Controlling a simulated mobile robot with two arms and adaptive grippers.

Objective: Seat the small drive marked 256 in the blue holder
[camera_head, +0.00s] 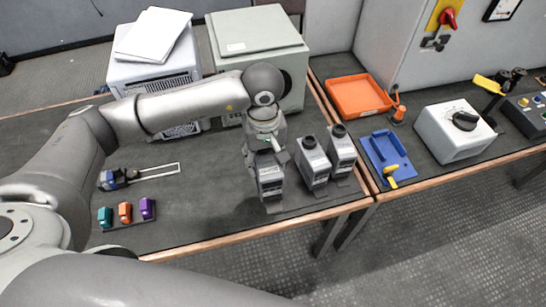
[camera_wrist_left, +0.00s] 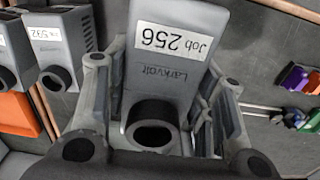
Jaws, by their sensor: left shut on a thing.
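My left gripper (camera_head: 266,155) is shut on a small grey drive (camera_head: 271,182), the leftmost of three similar drives on the near table. In the left wrist view this drive (camera_wrist_left: 172,75) is marked "Job 256" and sits between the fingers, its round dark collar toward the camera. I cannot tell whether its lower end touches the dark strip under it. The blue holder (camera_head: 384,149) lies on the right-hand table, with a yellow lever (camera_head: 390,172) at its near side. It looks empty. My right gripper is not in view.
Two other grey drives (camera_head: 313,162) (camera_head: 342,149) stand just right of the held one. An orange tray (camera_head: 358,96) lies behind the holder, and a white box with a black knob (camera_head: 455,130) is right of it. Teal, orange and purple pieces (camera_head: 126,212) are at front left.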

